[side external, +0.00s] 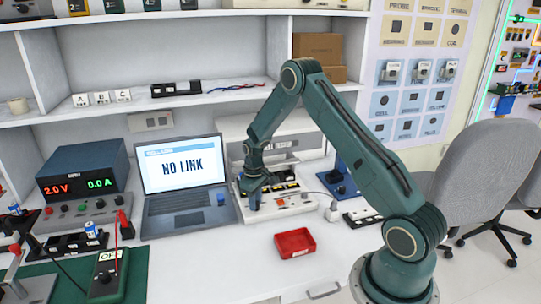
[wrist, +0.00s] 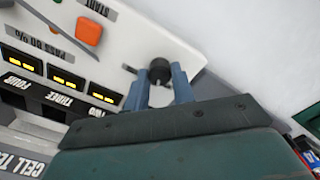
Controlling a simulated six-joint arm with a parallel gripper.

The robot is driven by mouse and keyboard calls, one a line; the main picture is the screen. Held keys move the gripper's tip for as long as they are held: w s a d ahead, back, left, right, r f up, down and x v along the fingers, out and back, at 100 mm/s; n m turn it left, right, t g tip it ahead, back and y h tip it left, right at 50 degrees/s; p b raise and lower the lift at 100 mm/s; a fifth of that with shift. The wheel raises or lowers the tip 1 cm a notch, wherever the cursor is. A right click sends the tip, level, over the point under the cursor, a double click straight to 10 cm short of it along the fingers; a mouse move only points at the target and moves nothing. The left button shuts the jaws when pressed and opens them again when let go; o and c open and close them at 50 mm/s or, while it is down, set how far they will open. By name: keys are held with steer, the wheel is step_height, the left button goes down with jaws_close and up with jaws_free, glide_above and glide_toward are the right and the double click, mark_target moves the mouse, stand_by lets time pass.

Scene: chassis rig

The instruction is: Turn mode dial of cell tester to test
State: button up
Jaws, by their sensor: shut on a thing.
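The cell tester (side external: 288,211) is a white unit on the bench, right of the laptop. My gripper (side external: 252,203) is down at its left front part and hides the dial in the side view. In the wrist view the mode dial (wrist: 160,68) is a small black round knob on the white panel, and the two blue fingers of my gripper (wrist: 159,80) are shut on it, one on each side. A dark mark lies on the panel left of the knob; its labels cannot be read. The tester's slots labelled TWO, THREE and FOUR show yellow-lit displays (wrist: 68,77).
A laptop (side external: 184,180) reading NO LINK stands left of the tester. A red tray (side external: 295,243) lies in front. A power supply (side external: 83,181) stands far left.

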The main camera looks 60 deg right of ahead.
steer(key=shift+m, duration=1.6)
steer(key=o, duration=1)
steer(key=shift+r, duration=0.15)
step_height(320, 180, up, 14)
steer(key=shift+f, duration=0.2)
steer(key=shift+a+r, duration=0.1)
